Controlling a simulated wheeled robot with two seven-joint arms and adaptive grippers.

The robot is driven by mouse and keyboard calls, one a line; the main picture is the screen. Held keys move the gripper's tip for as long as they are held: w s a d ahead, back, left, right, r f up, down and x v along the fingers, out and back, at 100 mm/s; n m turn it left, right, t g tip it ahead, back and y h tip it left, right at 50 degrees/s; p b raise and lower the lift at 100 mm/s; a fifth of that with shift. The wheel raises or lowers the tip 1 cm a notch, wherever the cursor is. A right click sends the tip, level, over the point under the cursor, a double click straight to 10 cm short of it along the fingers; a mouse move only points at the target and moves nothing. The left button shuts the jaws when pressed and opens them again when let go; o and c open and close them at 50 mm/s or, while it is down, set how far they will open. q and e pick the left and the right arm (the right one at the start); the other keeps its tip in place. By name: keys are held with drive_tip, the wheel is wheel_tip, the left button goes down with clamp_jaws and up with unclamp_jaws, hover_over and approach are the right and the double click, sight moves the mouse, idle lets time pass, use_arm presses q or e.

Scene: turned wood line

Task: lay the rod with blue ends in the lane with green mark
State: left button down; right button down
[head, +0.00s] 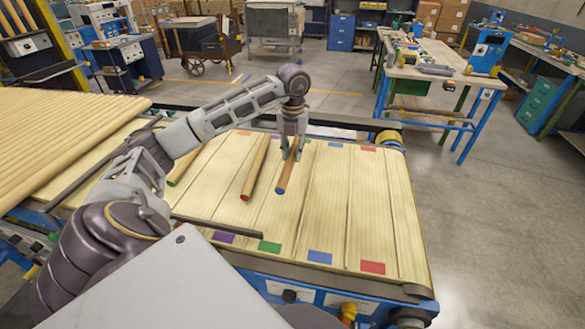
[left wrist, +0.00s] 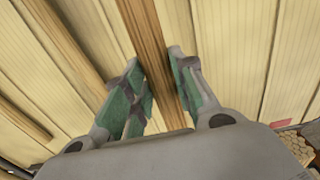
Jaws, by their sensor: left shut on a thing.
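The rod with blue ends (head: 286,174) is in my left gripper (head: 291,147), which is shut around it. The rod points lengthwise along the lanes, its blue near end showing. In the left wrist view the rod (left wrist: 153,38) passes between the two fingers (left wrist: 156,68). The green mark (head: 269,247) is at the near end of its lane, between the purple and blue marks. The held rod appears over this lane's far half; I cannot tell whether it touches the surface. My right gripper is not in view.
A rod with red ends (head: 254,168) lies just left of the held rod. A green-ended rod (head: 178,170) lies farther left, partly behind my arm. Near marks are purple (head: 223,237), blue (head: 319,257) and red (head: 372,267). The right-hand lanes are empty.

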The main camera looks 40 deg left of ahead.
sight(293, 175)
use_arm(q)
drive_tip(key=shift+f, duration=1.8)
drive_tip(key=shift+f+p, duration=0.6)
drive_tip(key=shift+f, duration=1.25)
drive_tip(key=shift+f, duration=0.2)
drive_tip(key=c, duration=1.2)
unclamp_jaws()
drive_tip(key=shift+o, duration=0.2)
drive_tip(key=shift+r, duration=0.2)
